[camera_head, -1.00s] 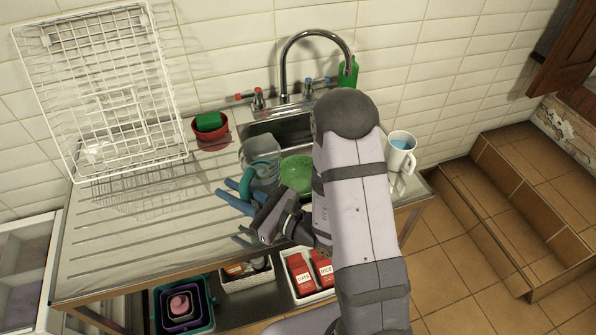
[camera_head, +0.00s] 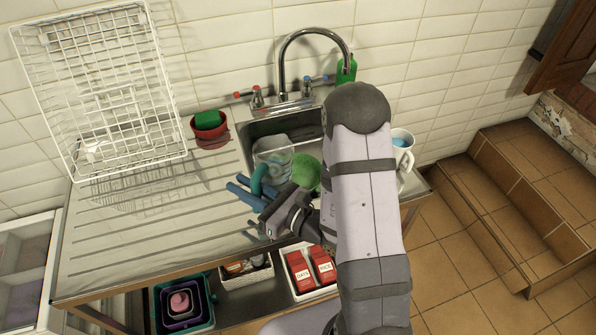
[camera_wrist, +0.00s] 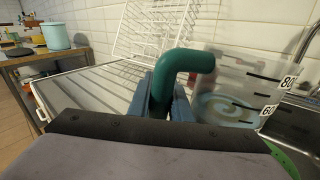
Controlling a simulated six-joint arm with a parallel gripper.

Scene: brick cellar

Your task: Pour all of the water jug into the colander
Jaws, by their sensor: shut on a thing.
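The water jug (camera_head: 274,150) is clear, with dark measuring marks and a teal handle. My gripper (camera_head: 250,193) is shut on that handle, and the jug is held at the sink's front left. In the wrist view the fingers (camera_wrist: 162,102) close around the handle, and the jug (camera_wrist: 238,88) shows pale blue water through its wall. I cannot tell its exact tilt. The green colander (camera_head: 306,172) is just right of the jug, partly hidden by my gripper and arm. A sliver of the colander (camera_wrist: 287,160) shows at the wrist view's lower right.
The metal sink (camera_head: 254,128) lies under a tall faucet (camera_head: 283,70). A white mug (camera_head: 401,142) stands right of it. A red bowl with a green sponge (camera_head: 209,128) and a white dish rack (camera_head: 100,90) are to the left. The drainboard (camera_head: 150,225) is largely clear.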

